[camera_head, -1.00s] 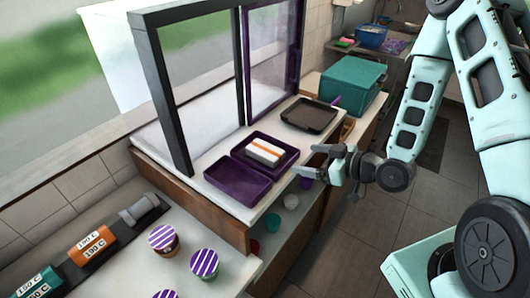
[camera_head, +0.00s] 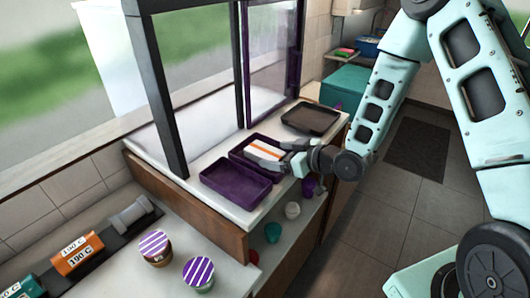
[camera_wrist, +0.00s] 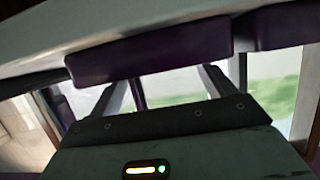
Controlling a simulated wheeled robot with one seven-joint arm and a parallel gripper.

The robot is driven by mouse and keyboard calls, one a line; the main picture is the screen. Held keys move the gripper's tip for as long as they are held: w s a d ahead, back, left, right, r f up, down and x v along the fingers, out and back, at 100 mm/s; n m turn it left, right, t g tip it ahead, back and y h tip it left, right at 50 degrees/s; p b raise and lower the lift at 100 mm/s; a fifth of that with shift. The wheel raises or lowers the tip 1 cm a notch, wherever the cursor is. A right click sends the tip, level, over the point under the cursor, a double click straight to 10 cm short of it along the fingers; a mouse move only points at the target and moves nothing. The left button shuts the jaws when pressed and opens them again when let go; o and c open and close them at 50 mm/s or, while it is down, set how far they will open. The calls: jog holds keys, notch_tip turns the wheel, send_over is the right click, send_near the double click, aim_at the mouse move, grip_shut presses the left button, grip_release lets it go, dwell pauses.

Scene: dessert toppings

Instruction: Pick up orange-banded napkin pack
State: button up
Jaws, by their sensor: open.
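The orange-banded napkin pack (camera_head: 262,149) is white with an orange stripe and lies in the rear dark purple tray (camera_head: 236,152) on the raised counter. My gripper (camera_head: 266,155) is open at the right side of that tray, with its fingers close to the pack and partly in front of it. I cannot tell whether they touch it. In the wrist view my gripper (camera_wrist: 161,80) shows two spread fingers with nothing seen between them. A purple tray wall (camera_wrist: 150,50) crosses above the fingers there, and the pack is not visible.
An empty purple tray (camera_head: 235,184) stands in front, and a dark tray (camera_head: 310,119) behind. A dark-framed glass screen (camera_head: 268,60) borders the counter's window side. Striped tubs (camera_head: 198,273) stand on the lower left counter. Cups (camera_head: 292,210) sit on a shelf underneath.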

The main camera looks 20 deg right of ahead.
aim_at(266, 151)
jog(key=p+x, duration=0.3)
jog(key=x, duration=0.2)
jog(key=shift+w+r, duration=0.2)
jog(key=shift+w+f, duration=0.15)
jog(key=shift+f, duration=0.05)
jog(key=c, duration=1.1)
